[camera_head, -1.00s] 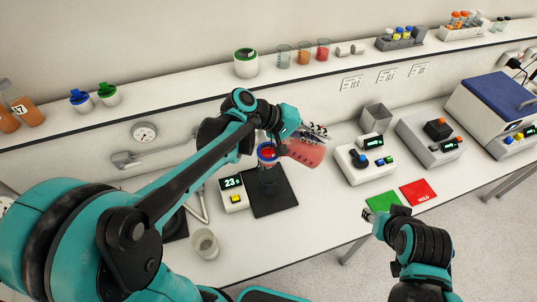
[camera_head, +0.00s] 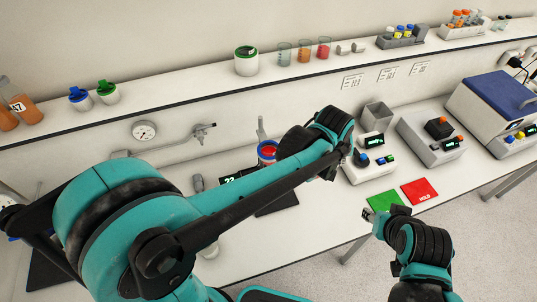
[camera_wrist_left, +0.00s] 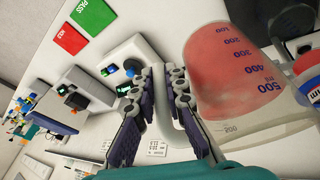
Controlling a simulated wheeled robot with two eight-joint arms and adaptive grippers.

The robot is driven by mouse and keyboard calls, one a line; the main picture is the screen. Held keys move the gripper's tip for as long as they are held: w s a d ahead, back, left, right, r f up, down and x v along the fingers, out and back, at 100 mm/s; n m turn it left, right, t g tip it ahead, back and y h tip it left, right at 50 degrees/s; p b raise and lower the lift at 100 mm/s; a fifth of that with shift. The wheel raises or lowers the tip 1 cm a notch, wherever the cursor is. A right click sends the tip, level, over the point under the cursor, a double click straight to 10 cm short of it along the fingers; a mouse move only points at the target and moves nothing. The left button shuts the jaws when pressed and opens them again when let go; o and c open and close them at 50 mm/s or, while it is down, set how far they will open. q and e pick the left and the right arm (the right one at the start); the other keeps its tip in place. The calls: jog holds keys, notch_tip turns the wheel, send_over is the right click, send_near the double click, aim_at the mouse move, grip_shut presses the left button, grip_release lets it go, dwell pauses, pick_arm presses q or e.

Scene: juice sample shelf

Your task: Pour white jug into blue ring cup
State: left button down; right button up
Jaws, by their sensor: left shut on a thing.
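My left gripper (camera_wrist_left: 168,85) is shut on the pale handle of a clear graduated jug (camera_wrist_left: 235,60) holding red liquid. In the left wrist view the jug fills the upper right, its 500 mark towards the cup. My arm hides the jug and left gripper in the head view. Whether liquid flows is not visible. My right gripper (camera_head: 369,215) is empty near the green mat.
A green mat (camera_head: 385,203) and a red mat (camera_head: 419,191) lie on the counter's front right. Button devices (camera_head: 369,166) and a blue-lidded box (camera_head: 492,105) stand behind them. A tap (camera_head: 205,128) projects from the wall. The shelf above holds beakers (camera_head: 304,52) and a tub.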

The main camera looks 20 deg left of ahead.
pick_arm(q)
jog(key=shift+d+f+y, duration=0.5)
jog(key=d, duration=0.1)
jog(key=d+y, duration=0.1)
jog(key=d, duration=0.1)
jog(key=d+y, duration=0.1)
jog(key=shift+d+r+m, duration=0.3)
jog(key=shift+d+r, duration=0.1)
pick_arm(e)
jog(key=shift+d+f, duration=0.1)
jog(key=shift+f, duration=0.35)
pick_arm(q)
jog(key=shift+s+f, duration=0.1)
dwell(1.3)
